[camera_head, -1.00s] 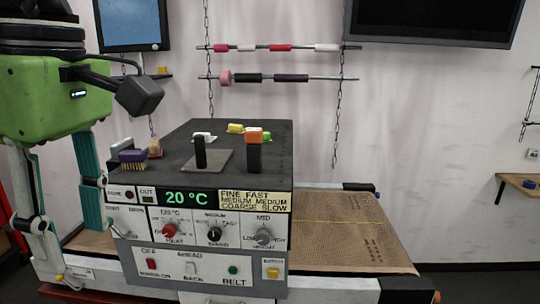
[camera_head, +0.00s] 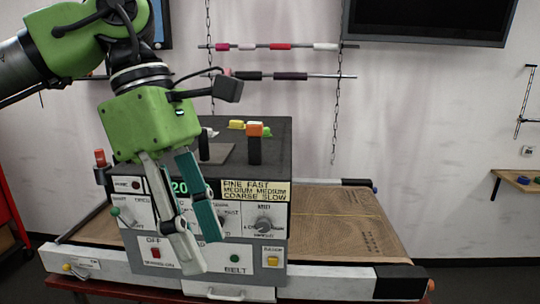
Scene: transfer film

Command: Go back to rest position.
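My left gripper (camera_head: 199,248) hangs from my green wrist in front of the machine's control panel, fingers pointing down. One finger is white, the other teal. A gap shows between them and nothing is held, so it is open. The grey machine (camera_head: 272,150) stands behind it, with a green display, knobs and buttons partly hidden by the fingers. My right gripper is not in view.
A brown sheet on the belt (camera_head: 350,225) extends right of the machine. Small coloured blocks (camera_head: 257,129) stand on the machine's top. Rolls hang on rods (camera_head: 280,46) on the wall. A small shelf (camera_head: 522,181) is at the far right.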

